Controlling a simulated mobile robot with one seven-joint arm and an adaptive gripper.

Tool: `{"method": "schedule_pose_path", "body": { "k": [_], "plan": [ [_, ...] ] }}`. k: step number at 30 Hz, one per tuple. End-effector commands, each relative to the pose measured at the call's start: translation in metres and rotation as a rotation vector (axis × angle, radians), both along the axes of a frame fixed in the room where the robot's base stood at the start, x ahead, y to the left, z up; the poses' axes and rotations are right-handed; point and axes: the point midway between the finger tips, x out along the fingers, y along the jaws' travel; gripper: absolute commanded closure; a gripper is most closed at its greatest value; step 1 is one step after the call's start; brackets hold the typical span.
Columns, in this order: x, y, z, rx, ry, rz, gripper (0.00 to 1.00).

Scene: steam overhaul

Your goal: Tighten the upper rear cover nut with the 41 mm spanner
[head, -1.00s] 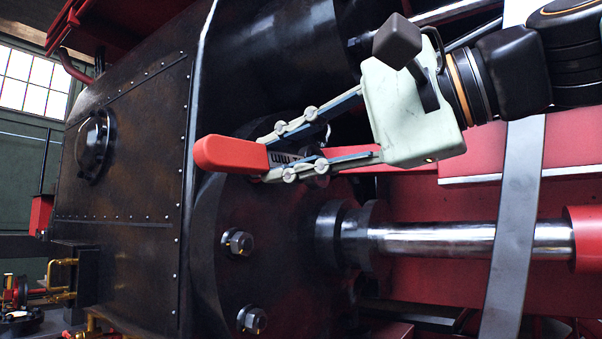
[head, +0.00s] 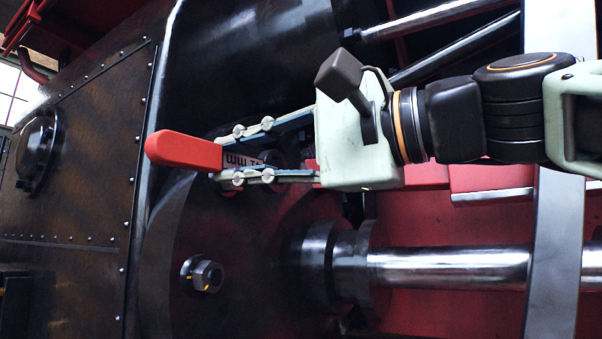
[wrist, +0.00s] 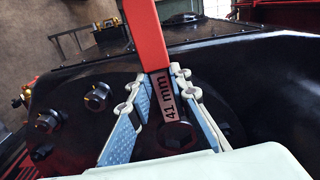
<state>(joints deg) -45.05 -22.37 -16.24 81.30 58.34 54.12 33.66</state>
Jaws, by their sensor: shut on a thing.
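The 41 mm spanner has a red handle (head: 185,151) and a grey shank marked "41 mm", which also shows in the wrist view (wrist: 168,97). My gripper (head: 226,160) is shut on the shank, one finger on each side, in front of the upper part of the dark round cover (head: 255,235). The handle points left in the head view and away from the gripper in the wrist view. A dark nut (wrist: 177,135) lies at the spanner's far end, between my fingers. I cannot tell whether the spanner head is seated around it.
Another cover nut (head: 205,275) sits lower on the cover; several nuts show at left in the wrist view (wrist: 98,97). A shiny piston rod (head: 450,268) runs right from the cover. A grey vertical bar (head: 560,230) stands at right. The riveted black casing (head: 75,200) is at left.

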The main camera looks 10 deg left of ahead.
Motion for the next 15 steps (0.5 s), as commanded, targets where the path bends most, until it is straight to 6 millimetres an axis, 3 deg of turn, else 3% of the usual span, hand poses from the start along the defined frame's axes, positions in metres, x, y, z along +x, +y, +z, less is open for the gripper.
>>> {"method": "schedule_pose_path", "body": {
  "k": [9,15],
  "plan": [
    [0.010,0.034,0.002,0.001,0.000,0.001,1.00],
    [0.010,0.033,0.002,0.004,-0.002,-0.002,1.00]
  ]
}}
